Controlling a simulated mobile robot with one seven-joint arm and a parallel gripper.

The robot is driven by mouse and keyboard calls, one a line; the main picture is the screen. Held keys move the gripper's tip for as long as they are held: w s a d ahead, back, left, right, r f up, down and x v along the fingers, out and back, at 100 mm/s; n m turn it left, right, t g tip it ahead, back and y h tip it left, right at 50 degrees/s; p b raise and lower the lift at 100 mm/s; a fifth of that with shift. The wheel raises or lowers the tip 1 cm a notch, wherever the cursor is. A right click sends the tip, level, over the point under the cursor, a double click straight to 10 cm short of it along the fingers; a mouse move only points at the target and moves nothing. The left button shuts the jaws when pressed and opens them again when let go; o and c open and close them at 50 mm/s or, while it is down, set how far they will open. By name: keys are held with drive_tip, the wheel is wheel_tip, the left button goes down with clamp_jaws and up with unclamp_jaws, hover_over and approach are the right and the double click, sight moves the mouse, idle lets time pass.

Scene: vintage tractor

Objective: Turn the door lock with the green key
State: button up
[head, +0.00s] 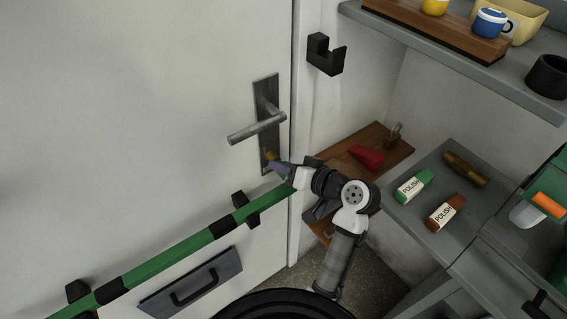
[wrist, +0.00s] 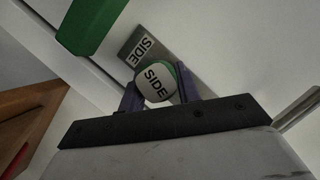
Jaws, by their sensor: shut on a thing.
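The white door (head: 150,110) has a dark metal lock plate (head: 264,95) with a lever handle (head: 257,128) and a brass lock (head: 270,155) low on the plate. My gripper (head: 280,170) is at the lower end of this plate. In the wrist view its purple fingers are shut on the green key (wrist: 157,83), whose round pale face reads "SIDE". Behind the key, the plate (wrist: 140,46) carries a matching "SIDE" label. The key's shaft and the keyhole are hidden behind the key's head, so I cannot tell how deep it sits.
A green bar (head: 180,255) crosses the door just below my gripper; it shows near the key in the wrist view (wrist: 90,25). Shelves with polish tubes (head: 413,187) and a red object (head: 366,157) stand right of my arm.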

drive_tip(key=shift+r+m+y+p, duration=0.1)
drive_tip(key=shift+m+y+p, duration=0.4)
drive_tip(key=shift+m+p, duration=0.25)
drive_tip(key=shift+w+p, duration=0.1)
drive_tip(key=shift+p, duration=0.25)
drive_tip(key=shift+m+y+p, duration=0.5)
drive_tip(key=shift+m+p, duration=0.35)
drive_tip(key=shift+p, duration=0.05)
drive_tip(key=shift+m+y, duration=0.4)
drive_tip(key=shift+m, duration=0.4)
drive_tip(key=shift+a, duration=0.15)
drive_tip(key=o, duration=1.3)
drive_tip(key=shift+f, duration=0.2)
